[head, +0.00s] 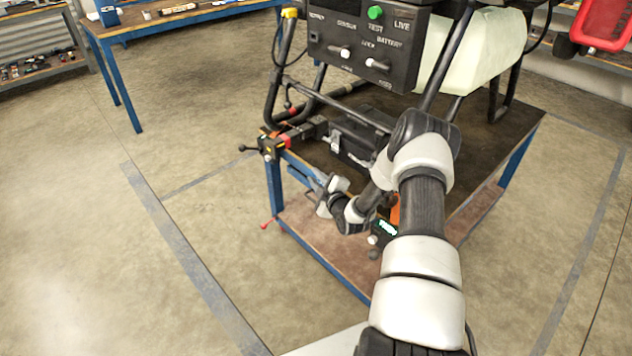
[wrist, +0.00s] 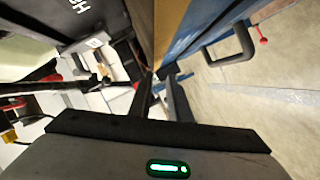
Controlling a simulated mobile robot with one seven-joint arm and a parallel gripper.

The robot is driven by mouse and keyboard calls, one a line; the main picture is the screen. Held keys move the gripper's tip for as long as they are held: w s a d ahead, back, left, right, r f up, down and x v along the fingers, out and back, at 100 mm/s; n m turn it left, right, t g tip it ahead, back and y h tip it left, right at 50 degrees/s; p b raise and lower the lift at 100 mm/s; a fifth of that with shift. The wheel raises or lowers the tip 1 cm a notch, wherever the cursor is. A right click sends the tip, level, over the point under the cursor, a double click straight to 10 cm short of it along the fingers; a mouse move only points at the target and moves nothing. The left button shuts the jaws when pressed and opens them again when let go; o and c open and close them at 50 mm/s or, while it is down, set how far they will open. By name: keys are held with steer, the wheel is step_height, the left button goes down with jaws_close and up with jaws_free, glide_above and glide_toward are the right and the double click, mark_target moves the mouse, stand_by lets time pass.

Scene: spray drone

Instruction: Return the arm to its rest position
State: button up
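My arm reaches up from the bottom right of the head view, bends at its elbow (head: 425,145), and folds back down to its wrist (head: 350,212) beside the front edge of the workbench (head: 320,235). In the head view I cannot clearly make out the fingertips. In the wrist view my gripper (wrist: 160,80) shows two dark fingers with a narrow gap between them. I see nothing held there. The bench edge lies just beyond the fingers.
The drone (head: 365,45) with its switch panel and pale tank (head: 480,45) stands on the bench above my wrist. A vise (head: 270,147) is clamped at the bench's left corner. Another blue-legged table (head: 180,20) stands at the back left. The floor to the left is clear.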

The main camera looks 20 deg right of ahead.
stand_by(0.3)
steer(key=w+a+r+g, duration=0.1)
steer(key=a+r+g, duration=0.2)
steer(key=r, duration=0.9)
steer(key=s+a+r+m+g, duration=0.1)
steer(key=s+a+r, duration=0.15)
steer(key=r, duration=0.25)
steer(key=s+a+r+m+g+h, duration=0.1)
steer(key=s+r, duration=0.2)
steer(key=r, duration=0.1)
steer(key=s+a+r+m, duration=0.1)
steer(key=s+r, duration=0.1)
steer(key=r, duration=0.3)
steer(key=s+a+r+m+g+p, duration=0.1)
steer(key=s+a+r+m+g, duration=0.2)
steer(key=s, duration=0.9)
steer(key=s+a+r+m, duration=0.3)
steer(key=s+a+r, duration=0.15)
steer(key=s, duration=0.75)
steer(key=s+a+r+m+g+p, duration=0.1)
steer(key=s+a+r+m+g, duration=0.2)
steer(key=s, duration=0.9)
step_height(320, 180, up, 24)
steer(key=t+p, duration=0.1)
steer(key=p, duration=2.1)
steer(key=shift+w+y, duration=0.4)
steer(key=shift+d, duration=0.1)
